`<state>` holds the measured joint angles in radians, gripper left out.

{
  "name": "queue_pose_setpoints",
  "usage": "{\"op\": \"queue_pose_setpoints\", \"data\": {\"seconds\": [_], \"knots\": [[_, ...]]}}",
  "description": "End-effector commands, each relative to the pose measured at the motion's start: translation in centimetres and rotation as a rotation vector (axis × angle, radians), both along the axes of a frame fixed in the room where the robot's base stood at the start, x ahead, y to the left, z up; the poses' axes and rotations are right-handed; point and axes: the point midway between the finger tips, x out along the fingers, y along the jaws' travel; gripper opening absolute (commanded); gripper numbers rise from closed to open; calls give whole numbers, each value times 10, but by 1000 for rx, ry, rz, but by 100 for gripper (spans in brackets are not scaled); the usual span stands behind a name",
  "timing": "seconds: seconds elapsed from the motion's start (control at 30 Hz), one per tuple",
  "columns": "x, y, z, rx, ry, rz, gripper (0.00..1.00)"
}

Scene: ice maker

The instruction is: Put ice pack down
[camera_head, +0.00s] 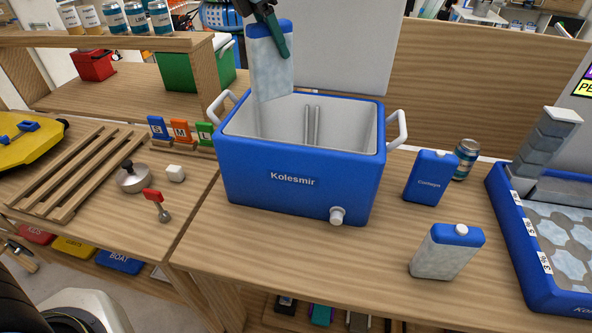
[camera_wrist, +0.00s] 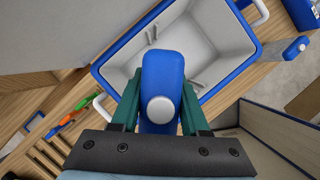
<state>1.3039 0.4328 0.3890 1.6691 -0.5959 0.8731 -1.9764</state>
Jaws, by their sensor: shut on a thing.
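My gripper (camera_head: 272,31) is shut on an ice pack (camera_head: 269,72) with a blue top and a pale, frosty body. The pack hangs upright over the left back part of the open blue cooler (camera_head: 294,172), its lower end at or just below the rim line. In the wrist view the green fingers (camera_wrist: 160,103) clasp both sides of the pack's blue top (camera_wrist: 163,72), which has a white cap. The cooler's pale inside (camera_wrist: 195,40) shows beyond it and looks empty. The pack hides part of the cooler's back left wall.
On the table right of the cooler stand a blue pack (camera_head: 431,177), a can (camera_head: 466,159) and a second frosty ice pack (camera_head: 446,252). A blue tray (camera_head: 537,272) lies at the far right. A lidded pot (camera_head: 133,177) and wooden slats (camera_head: 72,172) lie left. The cooler's lid (camera_head: 345,50) stands behind it.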

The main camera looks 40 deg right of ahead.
Motion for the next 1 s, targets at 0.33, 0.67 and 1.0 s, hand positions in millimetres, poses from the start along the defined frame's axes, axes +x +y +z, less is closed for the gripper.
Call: {"op": "queue_pose_setpoints", "data": {"seconds": [0.33,0.67,1.0], "knots": [[0,0,-20,0,0,0,0],[0,0,-57,-1,0,0,0],[0,0,-122,0,0,0,0]]}}
